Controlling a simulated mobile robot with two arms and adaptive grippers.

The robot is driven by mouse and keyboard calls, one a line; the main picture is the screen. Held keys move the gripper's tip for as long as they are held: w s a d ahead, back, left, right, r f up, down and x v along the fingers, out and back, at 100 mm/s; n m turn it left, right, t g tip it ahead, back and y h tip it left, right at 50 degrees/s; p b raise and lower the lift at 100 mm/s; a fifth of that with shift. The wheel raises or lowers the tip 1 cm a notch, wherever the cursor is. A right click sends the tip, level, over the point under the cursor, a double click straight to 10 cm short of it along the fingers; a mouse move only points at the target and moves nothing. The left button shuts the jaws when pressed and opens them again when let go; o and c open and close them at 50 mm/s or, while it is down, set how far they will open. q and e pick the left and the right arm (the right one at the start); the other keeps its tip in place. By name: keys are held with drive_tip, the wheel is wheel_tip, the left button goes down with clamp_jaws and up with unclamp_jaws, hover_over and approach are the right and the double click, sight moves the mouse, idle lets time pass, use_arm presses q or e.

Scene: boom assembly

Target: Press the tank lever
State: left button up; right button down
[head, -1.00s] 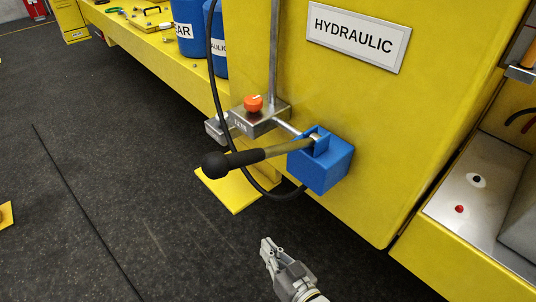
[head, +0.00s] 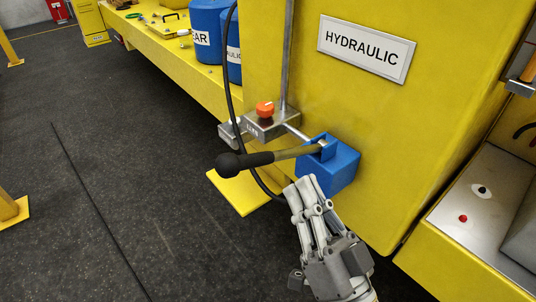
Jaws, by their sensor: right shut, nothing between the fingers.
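The tank lever (head: 267,158) has a black grip with a ball end and a brass-coloured shaft. It sticks out to the left from a blue block (head: 341,172) on the yellow hydraulic tank (head: 385,130), nearly level. My right gripper (head: 297,187) is shut and empty. In the picture it is just below the lever's shaft and in front of the blue block's lower left part. I cannot tell whether it touches the block. My left gripper is out of view.
A grey metal valve block with an orange knob (head: 265,109) sits above the lever. A black hose (head: 231,80) hangs behind the lever. Blue containers (head: 209,40) stand on the yellow deck. A steel panel with a red button (head: 463,218) is at the right. The dark floor (head: 130,170) is clear at the left.

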wheel_tip(320, 180, up, 5)
drive_tip(key=p, duration=0.5)
hover_over(266, 157)
drive_tip(key=s+d, duration=0.2)
drive_tip(key=s, duration=0.2)
drive_tip(key=shift+w+a+f, duration=0.2)
drive_tip(key=shift+a+f, duration=0.15)
drive_tip(key=shift+f, duration=0.3)
drive_tip(key=shift+w+a+f, duration=0.15)
drive_tip(key=shift+a+f, duration=0.15)
drive_tip(key=shift+f, duration=0.4)
drive_tip(key=shift+w+a+f, duration=0.2)
drive_tip(key=shift+a+f, duration=0.15)
drive_tip(key=shift+f, duration=0.3)
